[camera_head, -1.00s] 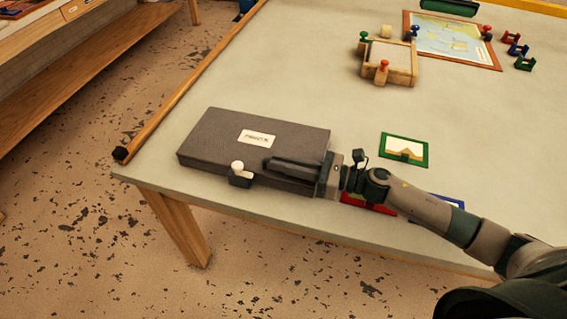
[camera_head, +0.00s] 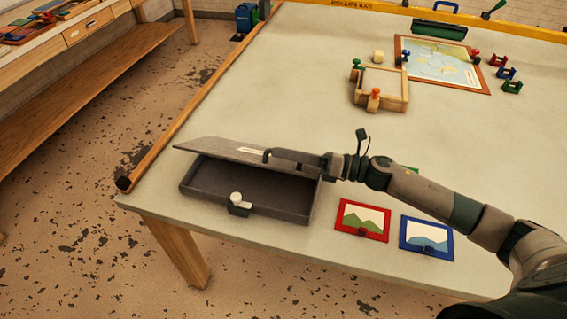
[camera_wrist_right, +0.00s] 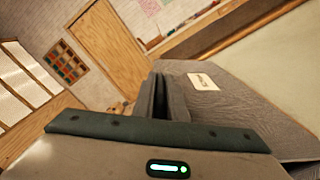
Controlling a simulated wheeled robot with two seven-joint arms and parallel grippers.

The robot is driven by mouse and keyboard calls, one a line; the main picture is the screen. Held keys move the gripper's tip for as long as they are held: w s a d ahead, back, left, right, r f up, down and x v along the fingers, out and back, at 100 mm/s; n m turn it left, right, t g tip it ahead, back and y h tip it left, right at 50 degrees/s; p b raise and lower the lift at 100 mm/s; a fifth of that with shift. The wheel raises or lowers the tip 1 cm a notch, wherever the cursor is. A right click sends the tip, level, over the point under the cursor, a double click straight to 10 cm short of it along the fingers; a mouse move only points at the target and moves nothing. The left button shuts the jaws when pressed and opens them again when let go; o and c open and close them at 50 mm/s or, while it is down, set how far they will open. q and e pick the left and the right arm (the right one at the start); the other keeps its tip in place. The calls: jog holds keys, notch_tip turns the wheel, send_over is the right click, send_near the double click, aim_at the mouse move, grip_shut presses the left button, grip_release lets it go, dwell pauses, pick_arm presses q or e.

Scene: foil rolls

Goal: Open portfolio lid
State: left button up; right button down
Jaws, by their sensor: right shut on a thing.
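The dark grey portfolio (camera_head: 255,188) lies near the table's front left corner, a shallow box with its inside showing empty. Its lid (camera_head: 205,147) is raised at the front and tilted up, partly open. A white-knobbed latch (camera_head: 238,203) sits at the middle of the box's front wall. My right gripper (camera_head: 270,158) is shut on the lid's edge, toward its right side. In the right wrist view, the gripper fingers (camera_wrist_right: 161,97) are close together beside the lid (camera_wrist_right: 225,95) with its white label. My left gripper is not in view.
A red-framed picture (camera_head: 362,220) and a blue-framed picture (camera_head: 426,237) lie right of the portfolio. A green-framed picture is mostly hidden behind my right arm. A wooden frame with pegs (camera_head: 380,88) and a map (camera_head: 443,65) lie farther back. The mid-table is clear.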

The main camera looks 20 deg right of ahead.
jog(key=shift+w+d+r, duration=0.25)
jog(key=shift+w+r, duration=0.1)
jog(key=shift+r, duration=0.05)
jog(key=c, duration=1.8)
grip_release()
jog(key=shift+d, duration=0.1)
jog(key=shift+s+d+f, duration=0.1)
jog(key=shift+s+d, duration=0.05)
jog(key=shift+d, duration=0.05)
jog(key=b+v, duration=0.2)
jog(key=v, duration=0.2)
jog(key=shift+s+d+f+b, duration=0.2)
jog(key=shift+d+b, duration=0.1)
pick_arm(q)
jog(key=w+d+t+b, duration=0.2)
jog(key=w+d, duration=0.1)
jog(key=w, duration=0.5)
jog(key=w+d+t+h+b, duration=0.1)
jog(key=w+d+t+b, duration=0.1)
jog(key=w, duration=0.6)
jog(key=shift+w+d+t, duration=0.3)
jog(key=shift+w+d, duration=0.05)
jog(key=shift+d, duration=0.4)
pick_arm(e)
jog(key=shift+r+v, duration=0.15)
jog(key=shift+v, duration=2.85)
jog(key=shift+r+v, duration=0.1)
jog(key=shift+v, duration=2.9)
